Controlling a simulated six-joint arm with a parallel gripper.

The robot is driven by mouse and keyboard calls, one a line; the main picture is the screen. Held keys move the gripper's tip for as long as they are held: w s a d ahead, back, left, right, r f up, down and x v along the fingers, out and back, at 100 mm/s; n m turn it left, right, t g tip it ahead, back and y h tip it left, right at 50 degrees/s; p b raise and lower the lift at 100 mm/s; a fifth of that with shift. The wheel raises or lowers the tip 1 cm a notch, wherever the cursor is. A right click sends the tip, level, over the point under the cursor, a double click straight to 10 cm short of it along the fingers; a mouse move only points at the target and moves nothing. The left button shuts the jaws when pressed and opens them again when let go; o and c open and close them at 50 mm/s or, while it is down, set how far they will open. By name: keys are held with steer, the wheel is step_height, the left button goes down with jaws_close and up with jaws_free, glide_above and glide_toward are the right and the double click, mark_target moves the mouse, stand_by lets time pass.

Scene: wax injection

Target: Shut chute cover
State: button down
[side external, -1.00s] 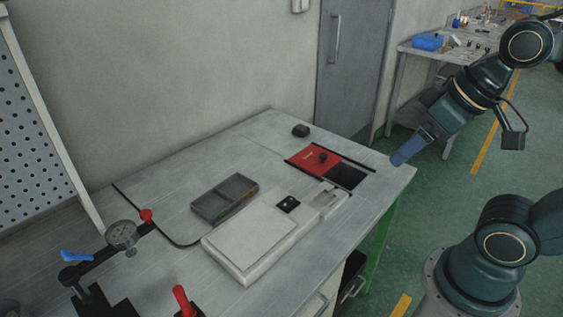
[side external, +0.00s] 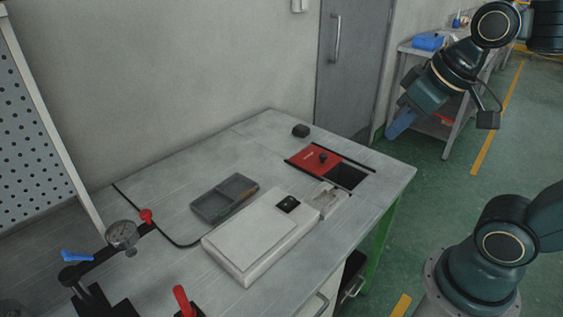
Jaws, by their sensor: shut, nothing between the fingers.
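The chute cover is a red sliding plate (side external: 314,160) with a black knob (side external: 323,157), set between dark rails near the table's far right corner. The dark chute opening (side external: 346,174) shows uncovered to the right of the plate, so the cover stands partly open. My gripper (side external: 392,135) has blue fingers that are shut and empty. In the picture it is up and to the right of the cover, apart from it, beyond the table's right edge.
A white scale (side external: 262,235) stands in front of the chute, with a small light tray (side external: 332,200) at its right end. A dark divided tray (side external: 224,198) lies left of it. A dial gauge (side external: 122,235) stands at front left.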

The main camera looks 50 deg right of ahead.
steer(key=w+d+m, duration=0.2)
steer(key=w+d, duration=0.3)
steer(key=w, duration=0.7)
steer(key=m+g+h, duration=0.2)
steer(key=m, duration=0.1)
glide_above(318, 156)
steer(key=s, duration=0.1)
step_height(318, 156, down, 20)
steer(key=shift+a+r, duration=0.25)
steer(key=shift+a, duration=0.1)
steer(key=shift+f, duration=0.15)
steer(key=x, duration=0.9)
steer(key=shift+w+a+f, duration=0.1)
steer(key=shift+f, duration=0.3)
steer(key=shift+s+a+f, duration=0.1)
steer(key=shift+s+a, duration=0.2)
steer(key=shift+s, duration=0.3)
steer(key=shift+s+a+f, duration=0.1)
steer(key=shift+s+a, duration=0.2)
steer(key=shift+s, duration=0.25)
steer(key=shift+s+a+f, duration=0.1)
steer(key=shift+s+a, duration=0.2)
steer(key=shift+s, duration=0.3)
